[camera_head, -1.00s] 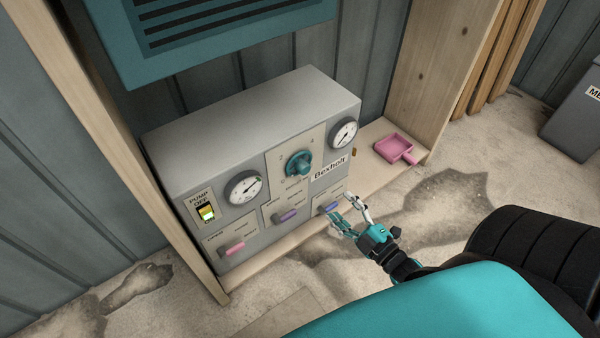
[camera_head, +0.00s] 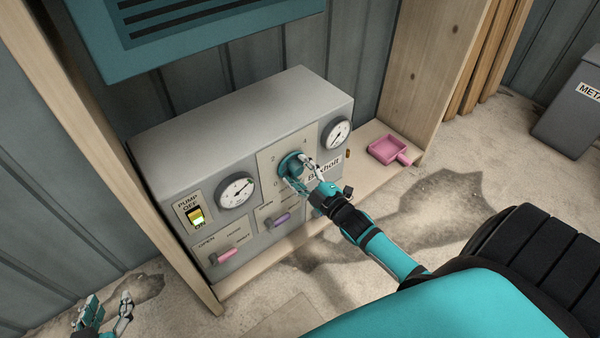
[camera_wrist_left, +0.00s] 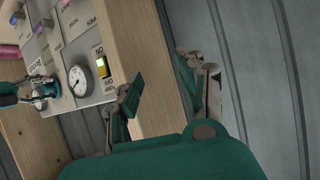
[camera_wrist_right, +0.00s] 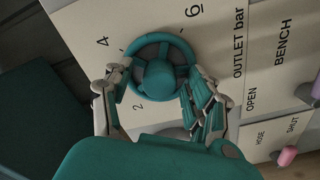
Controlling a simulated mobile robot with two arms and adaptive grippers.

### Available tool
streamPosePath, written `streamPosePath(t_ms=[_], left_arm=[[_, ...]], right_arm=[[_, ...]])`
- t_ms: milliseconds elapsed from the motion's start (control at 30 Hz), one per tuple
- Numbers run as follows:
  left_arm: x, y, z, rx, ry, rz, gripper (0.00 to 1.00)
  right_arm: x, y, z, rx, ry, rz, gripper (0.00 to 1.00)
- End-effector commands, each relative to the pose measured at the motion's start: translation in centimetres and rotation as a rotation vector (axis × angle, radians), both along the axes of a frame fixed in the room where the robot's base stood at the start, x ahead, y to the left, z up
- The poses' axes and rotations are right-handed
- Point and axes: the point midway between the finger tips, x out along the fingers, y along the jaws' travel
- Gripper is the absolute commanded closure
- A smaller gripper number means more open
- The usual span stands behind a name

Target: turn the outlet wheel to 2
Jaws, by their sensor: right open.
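The outlet wheel (camera_head: 291,164) is a teal handwheel on a pale plate of the grey pump panel. In the right wrist view the wheel (camera_wrist_right: 160,70) sits among the numbers 2, 4 and 6, beside the label "OUTLET bar". I cannot make out a pointer on it. My right gripper (camera_head: 305,176) is at the wheel. Its open fingers (camera_wrist_right: 160,100) stand on either side of the wheel's lower part; I cannot tell whether they touch the rim. My left gripper (camera_head: 106,312) is open and empty, low at the left, away from the panel.
The panel (camera_head: 240,115) also carries a left gauge (camera_head: 236,193), a right gauge (camera_head: 336,134), a lit pump switch (camera_head: 195,215), a pink lever (camera_head: 226,255) and a purple lever (camera_head: 280,219). Wooden posts flank it. A pink dustpan-like tray (camera_head: 388,149) lies at the right.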

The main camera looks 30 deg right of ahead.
Motion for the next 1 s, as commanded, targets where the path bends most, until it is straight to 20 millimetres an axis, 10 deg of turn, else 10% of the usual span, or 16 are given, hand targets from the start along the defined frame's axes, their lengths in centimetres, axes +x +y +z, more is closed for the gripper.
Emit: streamPosePath(t_ms=[200,600,1000], left_arm=[[0.0,0.0,0.0,0.0,0.0,0.0,0.6],[0.0,0.0,0.0,0.0,0.002,0.0,0.6],[-1.8,0.9,-1.8,0.034,0.142,0.011,0.6]], right_arm=[[0.0,0.0,0.0,0.0,0.001,0.001,0.44],[0.0,0.0,0.0,0.0,0.001,0.001,0.96],[0.0,0.0,0.1,0.071,0.009,0.0,0.98]])
